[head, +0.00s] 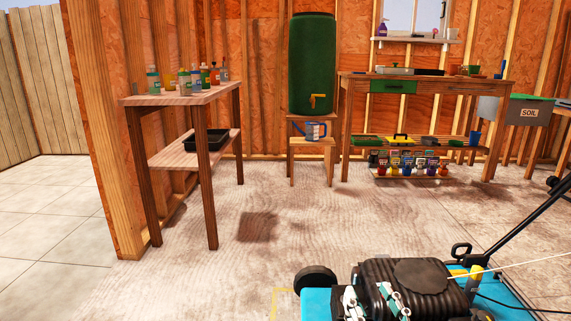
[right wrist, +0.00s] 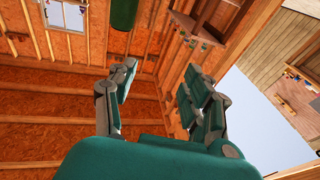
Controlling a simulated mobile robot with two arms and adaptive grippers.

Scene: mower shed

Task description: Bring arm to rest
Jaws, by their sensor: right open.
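My right gripper (head: 370,301) shows at the bottom of the head view, in front of the lawn mower. Its teal-and-grey fingers stand apart. In the right wrist view the same gripper (right wrist: 162,88) is open, with nothing between its fingers. Beyond it are the orange shed wall and wooden beams, and the picture is strongly tilted. My left gripper is in neither view.
A blue mower with a black engine (head: 415,284) stands at the lower right, close to my right gripper. A wooden shelf table (head: 183,98) with bottles is at the left. A green barrel (head: 312,60) and a workbench (head: 440,92) line the back wall. The middle floor is clear.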

